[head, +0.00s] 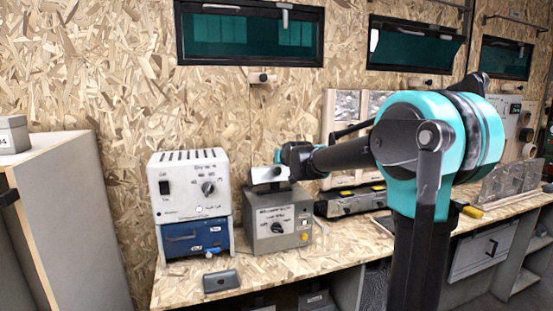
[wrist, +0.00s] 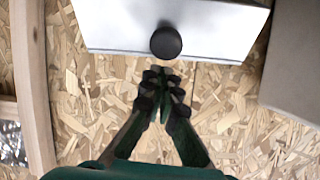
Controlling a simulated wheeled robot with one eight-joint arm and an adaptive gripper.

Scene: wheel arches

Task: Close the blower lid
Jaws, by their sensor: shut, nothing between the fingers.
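The grey blower box (head: 279,228) stands on the workbench, with a dial and a yellow button on its front. A white panel, apparently its lid (head: 268,175), stands raised above the box top. In the wrist view the lid (wrist: 110,25) is a pale plate with a round black knob (wrist: 166,42) near its edge. My gripper (wrist: 163,76) is shut and empty, its fingertips just below the knob in that picture. Whether they touch it is unclear.
A white device (head: 188,185) sits on a blue case (head: 196,238) left of the blower. A dark flat object (head: 221,281) lies in front. A long dark case (head: 350,201) stands to the right. The chipboard wall (head: 110,80) is behind. Bare bench lies before the blower.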

